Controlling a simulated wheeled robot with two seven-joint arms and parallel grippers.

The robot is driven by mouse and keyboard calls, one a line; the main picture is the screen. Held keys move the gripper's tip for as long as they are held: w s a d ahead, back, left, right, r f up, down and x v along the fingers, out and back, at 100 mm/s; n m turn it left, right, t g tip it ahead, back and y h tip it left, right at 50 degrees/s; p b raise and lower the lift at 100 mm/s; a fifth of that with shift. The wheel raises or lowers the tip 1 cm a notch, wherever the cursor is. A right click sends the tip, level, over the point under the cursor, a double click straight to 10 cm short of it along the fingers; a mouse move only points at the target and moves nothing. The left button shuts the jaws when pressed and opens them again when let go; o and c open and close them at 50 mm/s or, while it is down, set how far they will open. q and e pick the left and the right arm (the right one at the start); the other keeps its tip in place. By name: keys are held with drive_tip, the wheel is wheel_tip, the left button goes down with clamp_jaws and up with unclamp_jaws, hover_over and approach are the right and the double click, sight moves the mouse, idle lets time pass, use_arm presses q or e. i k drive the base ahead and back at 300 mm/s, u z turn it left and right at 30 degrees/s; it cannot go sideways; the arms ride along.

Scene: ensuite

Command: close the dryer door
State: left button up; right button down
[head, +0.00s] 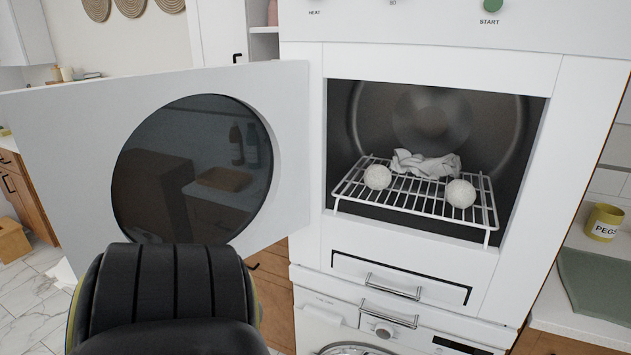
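The white dryer door (288,110) stands wide open, swung out to the left from the left side of the dryer front (580,90). It has a round dark window (195,165). The square dryer opening (510,215) is uncovered, and the metal drum shows inside. A dark padded part of my own arm is in front of the lower part of the door and hides some of it. I cannot tell whether it touches the door. Neither gripper shows in the head view.
A wire rack (413,199) inside the opening holds two white balls (377,177) (460,193) and a crumpled white cloth (425,164). A drawer (400,278) and a washer (378,325) are below. A counter with a yellow pegs pot (604,222) is at right.

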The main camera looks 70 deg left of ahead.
sight(209, 155)
drive_tip(key=z, duration=1.1)
drive_tip(key=k, duration=2.8)
drive_tip(key=u, duration=1.5)
drive_tip(key=i, duration=1)
